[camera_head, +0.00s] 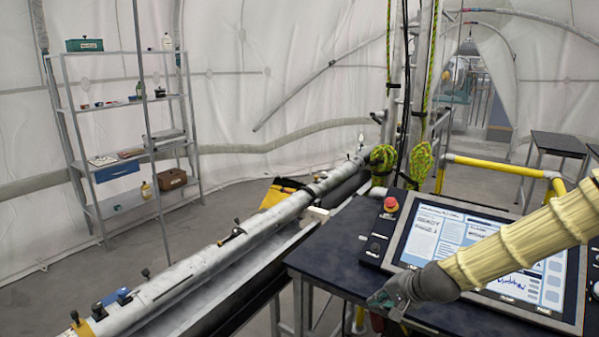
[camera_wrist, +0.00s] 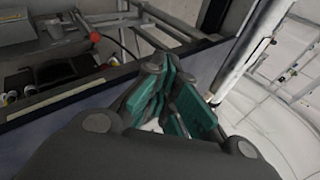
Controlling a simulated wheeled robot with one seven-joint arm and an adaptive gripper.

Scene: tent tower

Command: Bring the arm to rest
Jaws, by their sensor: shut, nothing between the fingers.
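My arm, in a cream ribbed sleeve, reaches in from the right in the head view. My gripper (camera_head: 379,299) hangs over the front edge of the dark table (camera_head: 340,246), in front of the control panel. In the wrist view the green-padded fingers of my gripper (camera_wrist: 167,98) are shut with nothing held. The fingers are clear of the long pale tube, which shows at the right of the wrist view.
A control panel (camera_head: 480,245) with a red button (camera_head: 391,204) stands on the table close to my arm. A yellow rail (camera_head: 500,166) runs behind it. A long grey tube (camera_head: 215,250) lies left of the table. Metal shelves (camera_head: 130,150) stand at far left, with bare floor before them.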

